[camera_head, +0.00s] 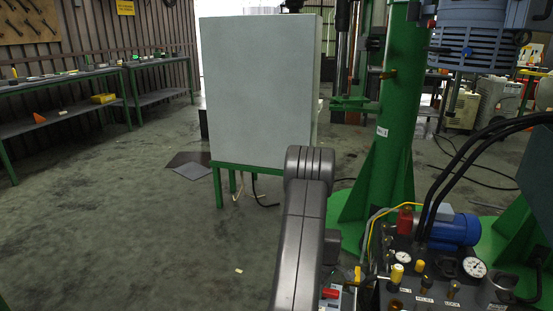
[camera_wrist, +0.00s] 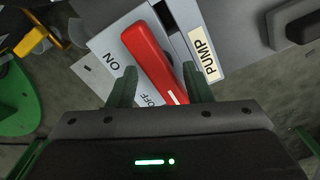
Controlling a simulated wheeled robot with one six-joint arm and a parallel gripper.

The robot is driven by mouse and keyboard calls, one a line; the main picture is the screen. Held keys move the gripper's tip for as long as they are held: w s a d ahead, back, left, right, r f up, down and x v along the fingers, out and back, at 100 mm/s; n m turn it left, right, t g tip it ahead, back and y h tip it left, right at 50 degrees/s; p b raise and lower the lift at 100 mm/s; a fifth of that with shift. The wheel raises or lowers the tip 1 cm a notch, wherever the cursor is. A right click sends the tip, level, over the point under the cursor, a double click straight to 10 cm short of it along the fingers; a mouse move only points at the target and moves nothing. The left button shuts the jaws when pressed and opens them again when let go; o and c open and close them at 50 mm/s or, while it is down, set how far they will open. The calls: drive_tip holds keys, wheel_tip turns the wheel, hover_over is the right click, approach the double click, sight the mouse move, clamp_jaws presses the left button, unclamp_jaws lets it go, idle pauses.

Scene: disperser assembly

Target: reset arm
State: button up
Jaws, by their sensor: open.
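My gripper (camera_wrist: 162,88) is open in the wrist view. Its two dark green fingers stand apart on either side of the lower part of a red switch handle (camera_wrist: 150,55). Whether the fingers touch the handle I cannot tell. The handle sits on a grey switch plate (camera_wrist: 105,50) marked ON and OFF, beside a PUMP label (camera_wrist: 207,52). It lies slanted, its lower end near the OFF mark. In the head view my grey arm rises in the middle and hides the gripper; the red handle (camera_head: 330,293) shows small just right of it.
A hydraulic unit with a blue motor (camera_head: 453,230), gauges and knobs stands close at right. Behind it is a green column (camera_head: 388,150). A pale cabinet (camera_head: 260,90) on a green stand (camera_head: 217,188) is ahead. Workbenches (camera_head: 60,80) line the left wall; the left floor is open.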

drive_tip(key=shift+m, duration=1.7)
